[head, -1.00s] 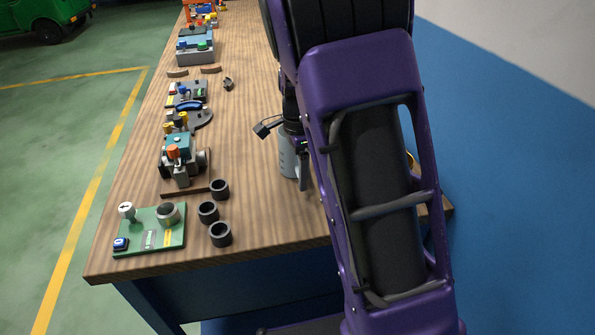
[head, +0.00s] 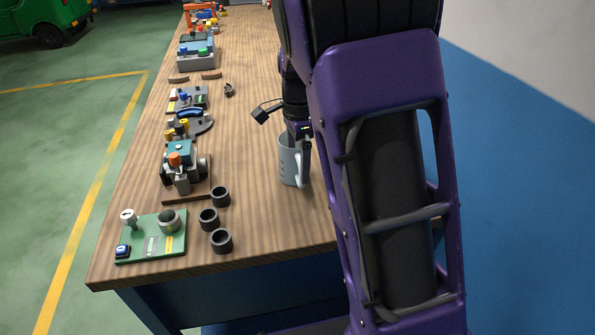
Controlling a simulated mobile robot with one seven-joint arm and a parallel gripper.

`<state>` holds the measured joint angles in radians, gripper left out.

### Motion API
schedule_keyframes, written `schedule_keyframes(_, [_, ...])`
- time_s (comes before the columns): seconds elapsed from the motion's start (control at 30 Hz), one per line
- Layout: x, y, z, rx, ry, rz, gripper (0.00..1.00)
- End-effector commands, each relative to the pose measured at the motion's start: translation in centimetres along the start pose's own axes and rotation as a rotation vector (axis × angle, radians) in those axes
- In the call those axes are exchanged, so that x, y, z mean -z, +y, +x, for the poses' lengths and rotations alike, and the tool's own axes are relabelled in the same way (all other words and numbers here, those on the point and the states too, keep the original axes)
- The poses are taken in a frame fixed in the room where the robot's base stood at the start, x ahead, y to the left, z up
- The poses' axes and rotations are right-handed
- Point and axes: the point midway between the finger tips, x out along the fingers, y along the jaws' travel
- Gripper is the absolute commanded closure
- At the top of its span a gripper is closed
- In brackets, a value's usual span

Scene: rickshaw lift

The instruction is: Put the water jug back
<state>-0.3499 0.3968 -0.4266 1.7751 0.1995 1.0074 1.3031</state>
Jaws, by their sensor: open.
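The water jug (head: 287,168) is a grey, cup-shaped vessel with a pale handle on its right side. It appears to stand upright on the wooden bench top, near the bench's near right part. My gripper (head: 303,158) points down at the jug's right side, by the handle. It is open, with one dark finger showing in front of the handle. The other finger is hidden, and I cannot tell whether the handle lies between them. My purple arm hides the bench to the right of the jug.
The wooden bench (head: 255,215) has bare room left of the jug. Several dark rings (head: 221,240) stand near a green control board (head: 152,236). A vise-like fixture (head: 183,168) and other small devices line the left edge.

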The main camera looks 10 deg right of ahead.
Motion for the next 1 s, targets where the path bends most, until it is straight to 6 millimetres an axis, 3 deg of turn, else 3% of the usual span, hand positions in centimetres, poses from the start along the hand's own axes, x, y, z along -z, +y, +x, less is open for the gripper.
schedule_keyframes(0.1, [0.0,-0.1,-2.9,0.003,0.0,-0.001,0.0])
schedule_keyframes(0.3, [0.0,0.0,-5.7,0.001,0.0,0.0,0.0])
schedule_keyframes(0.83, [0.0,0.0,-6.8,0.006,0.004,-0.006,0.0])
schedule_keyframes(1.0, [0.5,-0.5,-8.0,0.059,0.039,-0.055,0.0])
